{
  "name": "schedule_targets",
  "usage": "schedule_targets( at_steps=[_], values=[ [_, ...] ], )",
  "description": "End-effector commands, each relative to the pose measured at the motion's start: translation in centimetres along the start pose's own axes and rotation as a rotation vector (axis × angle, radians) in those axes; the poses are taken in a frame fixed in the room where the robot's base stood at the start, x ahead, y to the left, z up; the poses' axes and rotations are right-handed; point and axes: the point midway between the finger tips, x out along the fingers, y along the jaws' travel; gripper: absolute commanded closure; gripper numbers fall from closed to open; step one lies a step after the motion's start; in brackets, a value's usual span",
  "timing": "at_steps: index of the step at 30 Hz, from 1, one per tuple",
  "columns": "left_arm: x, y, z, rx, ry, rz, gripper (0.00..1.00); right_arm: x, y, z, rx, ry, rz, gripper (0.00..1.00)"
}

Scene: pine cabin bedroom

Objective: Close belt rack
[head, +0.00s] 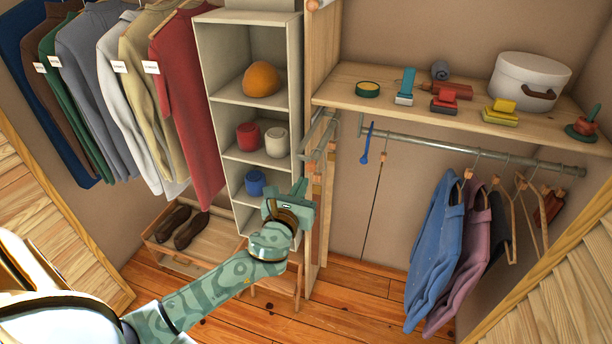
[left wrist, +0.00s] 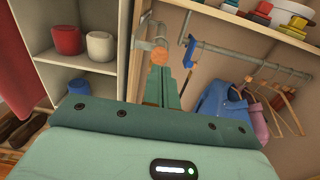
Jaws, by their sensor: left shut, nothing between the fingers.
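The belt rack (head: 318,132) is a grey metal rail frame on the wooden divider between the shelf tower and the right closet bay. Wood-coloured end pieces and hanging strips show below it. In the left wrist view the rack's rail (left wrist: 148,27) rises behind a round orange-brown wooden end (left wrist: 158,58). My left gripper (head: 301,188) is green, shut and empty, just below and left of the rack in the head view. In the left wrist view its fingertips (left wrist: 164,72) point at the wooden end; I cannot tell whether they touch it. My right gripper is not in view.
The pale shelf tower (head: 296,95) stands left of the rack, holding a hat and pots. A clothes rail (head: 470,150) with shirts and hangers lies right, under a wooden shelf (head: 345,82) with brushes and a white box (head: 528,80). A shoe bench (head: 200,245) stands low left.

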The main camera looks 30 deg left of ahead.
Motion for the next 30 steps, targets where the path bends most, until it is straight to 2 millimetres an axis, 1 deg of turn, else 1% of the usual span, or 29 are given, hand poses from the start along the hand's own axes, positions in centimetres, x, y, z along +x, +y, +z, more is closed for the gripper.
schedule_targets(
  at_steps=[1, 3, 6, 9, 22, 23, 27, 30],
  values=[
    [1.0, 0.0, 0.0, 0.0, -0.001, 0.001, 1.0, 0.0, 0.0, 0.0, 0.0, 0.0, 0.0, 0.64],
    [2.0, 0.0, 0.0, -0.001, -0.001, 0.0, 1.0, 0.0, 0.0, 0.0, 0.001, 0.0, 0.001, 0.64],
    [3.1, 0.0, 0.0, -0.001, -0.001, 0.0, 1.0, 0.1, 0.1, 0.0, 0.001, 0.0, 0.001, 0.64],
    [3.8, 0.0, 0.0, -0.001, 0.0, -0.001, 1.0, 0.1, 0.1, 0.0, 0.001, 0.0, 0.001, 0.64],
    [4.3, 0.0, 0.0, -0.001, 0.0, 0.0, 1.0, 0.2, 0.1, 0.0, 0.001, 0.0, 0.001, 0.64],
    [4.6, 0.0, -0.1, -0.001, -0.001, 0.0, 1.0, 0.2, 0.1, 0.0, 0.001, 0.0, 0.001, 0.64],
    [7.0, -0.1, -0.1, 0.0, -0.002, -0.001, 1.0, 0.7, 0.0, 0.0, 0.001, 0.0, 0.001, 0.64],
    [8.2, -0.1, 0.0, 0.0, -0.002, 0.0, 1.0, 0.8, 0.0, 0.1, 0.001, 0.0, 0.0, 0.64]
  ],
)
